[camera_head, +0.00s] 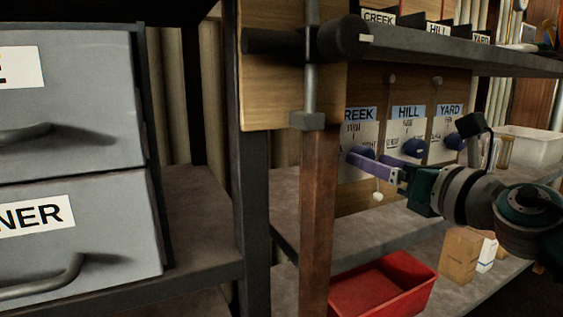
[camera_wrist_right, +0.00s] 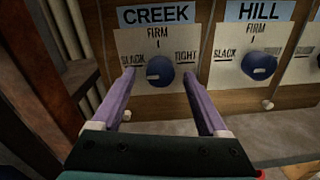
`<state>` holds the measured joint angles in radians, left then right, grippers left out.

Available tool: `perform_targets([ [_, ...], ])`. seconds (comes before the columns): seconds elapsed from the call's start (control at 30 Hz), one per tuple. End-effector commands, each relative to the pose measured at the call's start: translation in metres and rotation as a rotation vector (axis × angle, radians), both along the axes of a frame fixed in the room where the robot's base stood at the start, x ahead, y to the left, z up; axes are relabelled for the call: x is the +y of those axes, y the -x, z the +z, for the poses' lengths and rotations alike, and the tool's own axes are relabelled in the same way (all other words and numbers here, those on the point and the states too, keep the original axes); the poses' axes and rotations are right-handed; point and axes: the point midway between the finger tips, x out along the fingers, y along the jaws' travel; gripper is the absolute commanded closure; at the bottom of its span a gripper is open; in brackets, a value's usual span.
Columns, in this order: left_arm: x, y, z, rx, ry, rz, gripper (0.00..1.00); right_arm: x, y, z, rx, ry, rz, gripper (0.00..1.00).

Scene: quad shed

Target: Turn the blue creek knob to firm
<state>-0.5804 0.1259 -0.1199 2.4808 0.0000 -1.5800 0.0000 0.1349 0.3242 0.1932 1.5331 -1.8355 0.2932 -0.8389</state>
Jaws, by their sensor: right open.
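The creek panel (camera_wrist_right: 135,42) is marked SLACK at left, FIRM at top and TIGHT at right. Its round blue creek knob (camera_wrist_right: 161,68) has a pale mark on its left side, toward SLACK. In the head view the creek knob (camera_head: 362,150) is partly hidden by my purple fingers. My right gripper (camera_wrist_right: 157,75) is open, its fingertips to the left and right of the creek knob with gaps showing. It reaches in from the right in the head view (camera_head: 361,160). I cannot tell whether the tips are level with the knob in depth. My left gripper is not in view.
The HILL knob (camera_wrist_right: 259,66) and YARD knob (camera_head: 455,142) are to the right of the creek knob. A dark shelf (camera_head: 470,58) runs above the panels. A post (camera_head: 318,210) stands left. A red bin (camera_head: 382,288) and a cardboard box (camera_head: 460,255) sit below.

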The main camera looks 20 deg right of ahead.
Motion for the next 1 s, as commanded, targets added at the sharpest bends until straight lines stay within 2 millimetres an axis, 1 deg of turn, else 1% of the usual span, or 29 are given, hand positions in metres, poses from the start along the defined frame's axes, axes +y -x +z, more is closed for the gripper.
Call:
perform_targets([
  [0.03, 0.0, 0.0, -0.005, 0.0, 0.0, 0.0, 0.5, 0.0, -0.006, -0.002, -0.002, -0.001, 0.0, 0.23],
  [0.2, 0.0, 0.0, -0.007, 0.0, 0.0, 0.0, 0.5, 0.001, -0.016, -0.001, -0.001, 0.0, -0.001, 0.23],
  [0.5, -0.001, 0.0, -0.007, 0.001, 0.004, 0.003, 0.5, 0.001, -0.018, 0.0, 0.0, 0.0, 0.0, 0.23],
  [1.0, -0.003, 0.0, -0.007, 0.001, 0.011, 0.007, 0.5, 0.001, -0.018, 0.0, 0.0, 0.0, 0.0, 0.8],
])
